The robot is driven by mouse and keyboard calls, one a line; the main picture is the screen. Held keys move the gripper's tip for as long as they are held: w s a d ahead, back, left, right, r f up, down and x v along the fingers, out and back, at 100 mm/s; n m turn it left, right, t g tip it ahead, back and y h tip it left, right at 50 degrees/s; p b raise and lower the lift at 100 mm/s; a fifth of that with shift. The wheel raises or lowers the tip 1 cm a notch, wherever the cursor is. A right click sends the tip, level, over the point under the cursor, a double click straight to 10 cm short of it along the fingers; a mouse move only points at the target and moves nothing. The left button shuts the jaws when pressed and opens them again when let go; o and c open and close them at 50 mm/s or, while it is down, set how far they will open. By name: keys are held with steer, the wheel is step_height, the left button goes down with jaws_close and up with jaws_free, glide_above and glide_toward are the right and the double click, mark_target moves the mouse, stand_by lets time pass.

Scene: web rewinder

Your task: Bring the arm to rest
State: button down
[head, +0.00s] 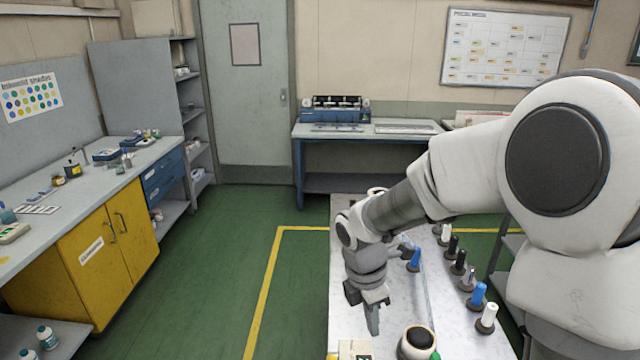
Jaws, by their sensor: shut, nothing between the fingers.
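My arm reaches in from the right side of the head view, bent down at the wrist. My gripper (372,318) points down above the pale table top (455,335) in front of me. Its fingers are together with nothing seen between them. The fingertips are small in this view, and I cannot tell their exact height over the table.
Several spools on pegs, among them a blue one (478,296) and a white one (487,317), stand right of the gripper. A dark-topped round part (417,341) is close by at the front. Green floor (215,270) lies open to the left.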

steer(key=s+d+r+m+t+y, duration=0.1)
steer(key=s+d+r+m+t, duration=0.1)
steer(key=s+r+m, duration=0.5)
steer(key=s+d+r+m+t, duration=0.2)
steer(key=s+r+m, duration=0.6)
steer(key=m, duration=0.6)
steer(key=shift+s+m+t+y, duration=0.4)
steer(key=shift+s+t, duration=0.3)
steer(key=shift+s, duration=0.3)
steer(key=shift+d+r, duration=0.1)
